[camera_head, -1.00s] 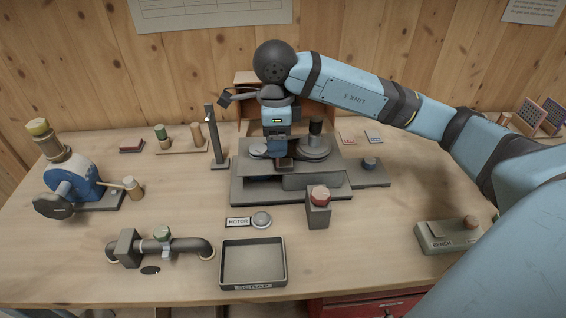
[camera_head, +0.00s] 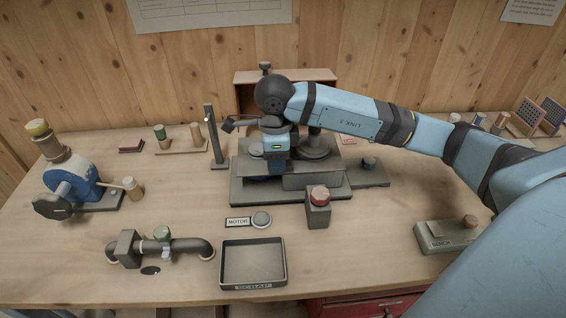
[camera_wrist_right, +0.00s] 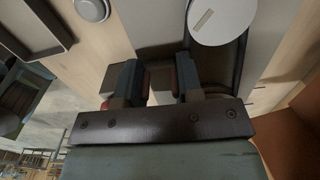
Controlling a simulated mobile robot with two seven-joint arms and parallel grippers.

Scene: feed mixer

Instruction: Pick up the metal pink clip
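I cannot make out a metal pink clip in either view. My right gripper (camera_head: 276,170) points down over the grey mixer stand (camera_head: 315,182) in the head view, its fingertips hard to see there. In the right wrist view the two fingers (camera_wrist_right: 160,84) stand apart with reddish inner pads and a dark gap between them, and I see nothing held. My left gripper is not in view.
A pale round disc (camera_wrist_right: 222,18) lies close to the fingers in the wrist view. A red-topped block (camera_head: 318,208), a round button (camera_head: 261,220) and a scrap tray (camera_head: 281,264) stand in front. A thin post (camera_head: 215,140) rises at left.

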